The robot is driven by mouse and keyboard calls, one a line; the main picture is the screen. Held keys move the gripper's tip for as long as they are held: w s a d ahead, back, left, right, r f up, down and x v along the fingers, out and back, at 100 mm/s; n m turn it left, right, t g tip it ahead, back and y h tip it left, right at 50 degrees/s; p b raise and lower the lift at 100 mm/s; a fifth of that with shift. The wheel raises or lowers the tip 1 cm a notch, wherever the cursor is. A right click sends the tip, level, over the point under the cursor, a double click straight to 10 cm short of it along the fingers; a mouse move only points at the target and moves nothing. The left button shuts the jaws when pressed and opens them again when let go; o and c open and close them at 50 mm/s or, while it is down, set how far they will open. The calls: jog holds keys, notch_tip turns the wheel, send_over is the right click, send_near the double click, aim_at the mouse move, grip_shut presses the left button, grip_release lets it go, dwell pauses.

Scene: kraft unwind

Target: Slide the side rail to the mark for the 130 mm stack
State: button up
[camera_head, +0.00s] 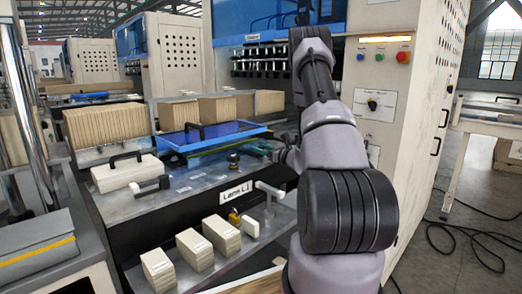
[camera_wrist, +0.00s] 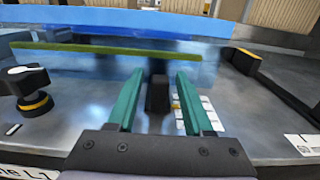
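A long green strip (camera_wrist: 80,49), which looks like the side rail, runs across the metal deck in the wrist view, in front of a blue panel edge (camera_wrist: 120,20). A short black upright post (camera_wrist: 158,95) stands at its near side; I cannot tell how they join. My gripper (camera_wrist: 160,76) is open, its teal fingers on either side of the post with gaps showing. White labels (camera_wrist: 190,112) lie on the deck behind the right finger, too small to read, so the 130 mm mark cannot be told. My gripper (camera_head: 276,152) is small and partly hidden by my arm in the head view.
A black knob with a yellow ring (camera_wrist: 35,98) stands left of my fingers. A black bar with a yellow end (camera_wrist: 247,60) lies to the right. A blue tray-like panel (camera_head: 212,135) and wood-coloured stacks (camera_head: 110,122) sit behind. Several blocks (camera_head: 222,233) stand on the lower shelf.

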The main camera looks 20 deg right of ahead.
grip_shut()
dwell(1.2)
